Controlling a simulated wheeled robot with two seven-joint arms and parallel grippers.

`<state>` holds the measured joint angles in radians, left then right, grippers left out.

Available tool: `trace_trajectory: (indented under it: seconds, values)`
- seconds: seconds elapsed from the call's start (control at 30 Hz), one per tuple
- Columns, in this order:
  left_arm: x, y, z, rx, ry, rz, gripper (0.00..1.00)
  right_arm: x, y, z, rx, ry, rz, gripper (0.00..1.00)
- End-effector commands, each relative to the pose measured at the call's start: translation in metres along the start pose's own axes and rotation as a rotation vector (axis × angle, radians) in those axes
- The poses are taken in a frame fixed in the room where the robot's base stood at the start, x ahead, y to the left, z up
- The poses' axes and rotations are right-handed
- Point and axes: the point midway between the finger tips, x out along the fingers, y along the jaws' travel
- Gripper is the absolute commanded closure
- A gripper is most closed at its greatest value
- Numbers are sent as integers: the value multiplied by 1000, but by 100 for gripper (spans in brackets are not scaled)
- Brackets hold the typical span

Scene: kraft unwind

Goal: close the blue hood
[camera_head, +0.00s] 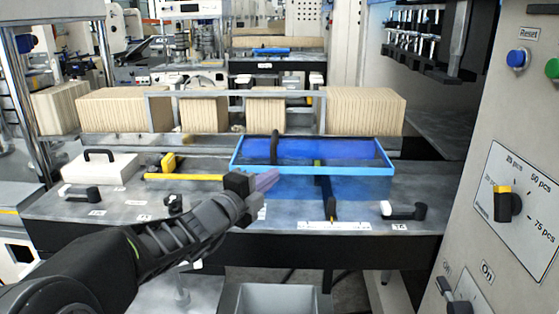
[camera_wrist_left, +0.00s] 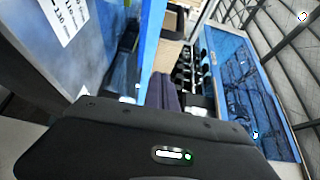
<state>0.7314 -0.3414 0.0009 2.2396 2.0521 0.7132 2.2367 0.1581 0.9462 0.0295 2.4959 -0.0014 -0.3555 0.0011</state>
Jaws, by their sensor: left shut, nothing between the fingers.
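The blue hood (camera_head: 350,171) is a see-through blue cover with a bright blue frame, at the middle right of the machine table in the head view. Its dark handle (camera_head: 275,148) stands at the left part of the frame. I cannot tell exactly how far the hood is tilted. My left gripper (camera_head: 266,180) is shut and empty, in front of the hood's front left corner in the picture; whether it touches is unclear. In the left wrist view, the left fingers (camera_wrist_left: 166,92) show dark purple, with blue surfaces on both sides. My right gripper is not in view.
Stacks of brown kraft sheets (camera_head: 125,110) stand behind the table. A white block with a black handle (camera_head: 98,156) and a yellow bar (camera_head: 183,177) lie at the left. A black-and-white lever (camera_head: 403,210) is at the front right. A control panel (camera_head: 510,190) stands at the right.

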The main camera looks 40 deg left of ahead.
Motion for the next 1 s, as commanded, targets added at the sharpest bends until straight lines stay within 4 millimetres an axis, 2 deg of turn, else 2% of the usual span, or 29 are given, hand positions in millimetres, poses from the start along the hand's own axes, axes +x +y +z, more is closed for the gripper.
trace_trajectory:
  seconds: [0.27, 0.47, 0.67, 0.93, 1.0]
  values:
    - [1, 0, 0, 4, 2, 0, 100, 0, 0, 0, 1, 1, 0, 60]
    - [14, 0, -1, 5, 3, 1, 100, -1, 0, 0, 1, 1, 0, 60]
    - [46, 0, 0, 5, 4, 1, 100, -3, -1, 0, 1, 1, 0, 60]
    - [100, 0, -1, 4, 3, 1, 100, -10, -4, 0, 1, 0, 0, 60]
    - [97, -3, 12, 7, -5, 2, 100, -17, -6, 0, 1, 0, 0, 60]
